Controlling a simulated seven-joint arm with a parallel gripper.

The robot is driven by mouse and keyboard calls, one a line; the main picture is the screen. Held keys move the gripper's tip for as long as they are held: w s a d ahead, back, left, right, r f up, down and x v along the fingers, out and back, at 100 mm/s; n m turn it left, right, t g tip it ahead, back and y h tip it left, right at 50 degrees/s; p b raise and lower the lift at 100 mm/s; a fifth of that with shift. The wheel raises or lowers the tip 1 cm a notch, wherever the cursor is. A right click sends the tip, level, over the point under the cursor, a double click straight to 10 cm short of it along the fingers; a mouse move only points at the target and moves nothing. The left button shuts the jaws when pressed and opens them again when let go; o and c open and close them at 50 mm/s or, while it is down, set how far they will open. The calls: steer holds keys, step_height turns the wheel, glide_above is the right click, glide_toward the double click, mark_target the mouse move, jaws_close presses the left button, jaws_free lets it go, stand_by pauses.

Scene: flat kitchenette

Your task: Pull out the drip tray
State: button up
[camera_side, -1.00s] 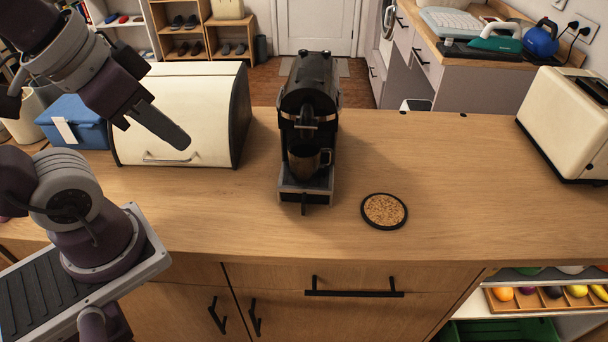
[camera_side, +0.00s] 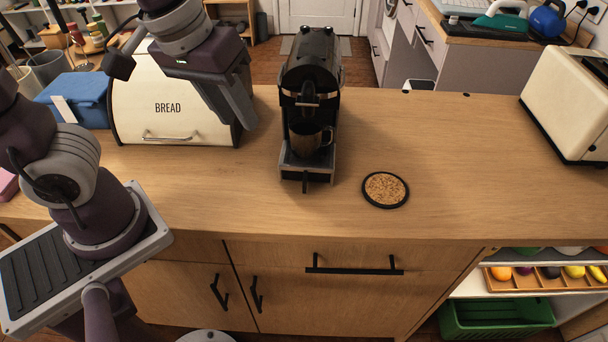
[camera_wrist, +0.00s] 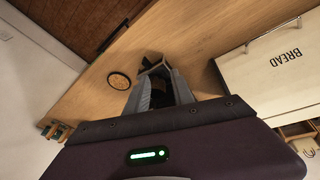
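The drip tray (camera_side: 305,173) is the low grey base at the front of a black coffee machine (camera_side: 312,68) on the wooden counter. A short dark handle (camera_side: 305,184) sticks out from its front. A dark mug (camera_side: 306,139) stands on the tray under the spout. In the side view my gripper (camera_side: 247,125) is above the counter, left of the machine, pointing down and apart from the tray. In the wrist view the fingers (camera_wrist: 160,85) look spread, with dark parts between them that I cannot clearly identify. Nothing is visibly held.
A cream bread box (camera_side: 180,105) stands close behind and left of my gripper. A round cork coaster (camera_side: 385,188) lies right of the tray. A toaster (camera_side: 565,105) stands at the far right. The counter in front of the machine is clear.

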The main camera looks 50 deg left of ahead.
mark_target(305, 178)
steer(key=w+d+f+n+y, duration=0.1)
steer(key=w+f, duration=0.2)
steer(key=f, duration=0.3)
steer(key=w+d+f+n+y, duration=0.1)
steer(key=w+d+f+n, duration=0.1)
steer(key=f, duration=0.4)
steer(key=w+d+f+n+y, duration=0.1)
steer(key=w+f, duration=0.3)
steer(key=f, duration=0.1)
steer(key=shift+w+d+f, duration=0.3)
steer(key=shift+f, duration=0.1)
jaws_close()
